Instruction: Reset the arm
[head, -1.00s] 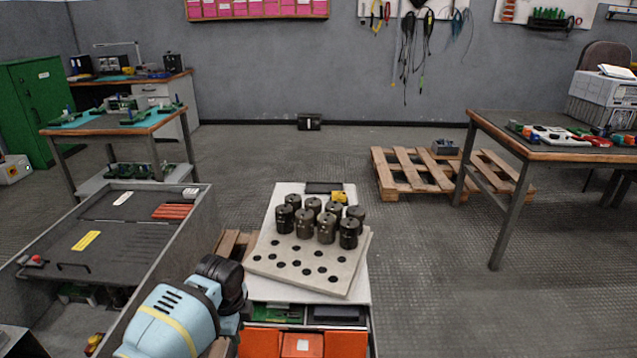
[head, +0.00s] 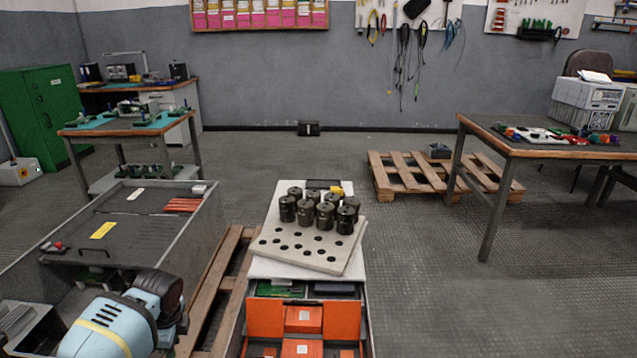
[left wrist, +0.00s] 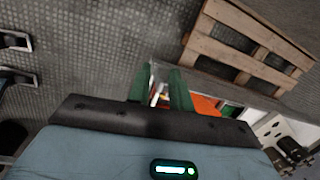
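My left arm, light blue with a black joint, enters the head view at the lower left, between the grey cabinet and the white cart. Its gripper does not show there. In the left wrist view my left gripper (left wrist: 160,92) shows two green fingers, apart, with nothing clearly held between them. Several dark capacitors (head: 317,209) stand upright in a beige board with holes (head: 305,249) on the white cart top (head: 270,268). My right gripper is in neither current view.
A grey cabinet (head: 160,228) stands at the left and a wooden pallet (head: 215,290) lies beside the cart. The cart's orange drawer (head: 265,318) is open at the front. A workbench (head: 540,150) stands at the right. The floor right of the cart is clear.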

